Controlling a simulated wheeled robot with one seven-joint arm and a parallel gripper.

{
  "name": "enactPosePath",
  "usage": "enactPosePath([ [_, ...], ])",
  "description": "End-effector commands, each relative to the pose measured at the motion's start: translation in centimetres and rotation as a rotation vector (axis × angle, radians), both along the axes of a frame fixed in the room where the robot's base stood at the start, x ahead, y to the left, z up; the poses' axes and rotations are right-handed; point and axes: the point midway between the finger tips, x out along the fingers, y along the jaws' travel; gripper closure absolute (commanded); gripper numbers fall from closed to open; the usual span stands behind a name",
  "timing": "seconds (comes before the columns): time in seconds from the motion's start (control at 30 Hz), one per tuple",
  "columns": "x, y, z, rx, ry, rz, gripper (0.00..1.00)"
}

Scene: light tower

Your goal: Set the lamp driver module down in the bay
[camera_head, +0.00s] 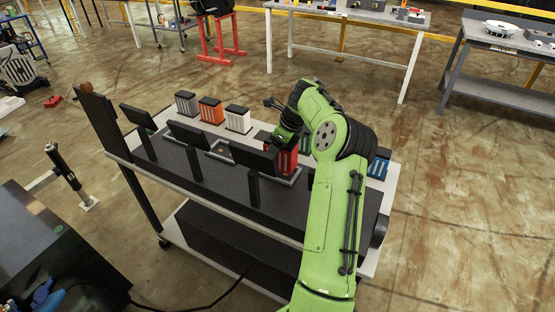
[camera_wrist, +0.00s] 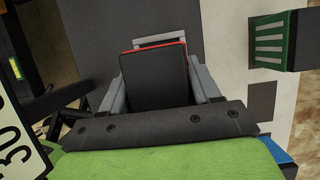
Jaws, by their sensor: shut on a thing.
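The red module with a black top, which I take to be the lamp driver module (camera_head: 288,163), is in my gripper (camera_head: 284,143) over the right part of the cart's dark top. In the wrist view its black top (camera_wrist: 153,72) with a red far edge sits between the two grey fingers of my gripper (camera_wrist: 158,88), which are shut on it. A pale grey frame, likely the bay's rim (camera_wrist: 160,42), shows just beyond the module. In the head view a grey rim (camera_head: 291,182) shows at the module's foot. Whether the module touches the bottom is hidden.
Grey, orange (camera_head: 211,110) and white (camera_head: 238,119) modules stand along the cart's back edge. A green module (camera_wrist: 268,42) and a blue one (camera_head: 378,166) stand to the right. Dark upright panels (camera_head: 188,133) line the front. Another grey frame (camera_head: 220,153) lies left of my gripper.

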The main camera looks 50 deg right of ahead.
Motion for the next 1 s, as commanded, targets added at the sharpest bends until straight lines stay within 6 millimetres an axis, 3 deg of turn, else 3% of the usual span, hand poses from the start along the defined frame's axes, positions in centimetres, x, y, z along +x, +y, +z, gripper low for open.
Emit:
enactPosePath([
  [0.17, 0.0, 0.1, -3.0, 0.001, 0.000, 0.002, 0.93],
  [0.47, 0.0, 0.0, -3.1, 0.000, -0.001, 0.001, 0.93],
  [0.5, 0.0, 0.0, -3.3, 0.001, 0.001, 0.001, 0.37],
  [0.6, 0.0, 0.0, -3.2, 0.001, 0.001, 0.001, 0.21],
  [0.67, 0.0, 0.0, -3.2, 0.001, 0.001, 0.001, 0.13],
  [1.0, -0.1, -0.1, -2.4, 0.000, 0.000, 0.000, 0.13],
])
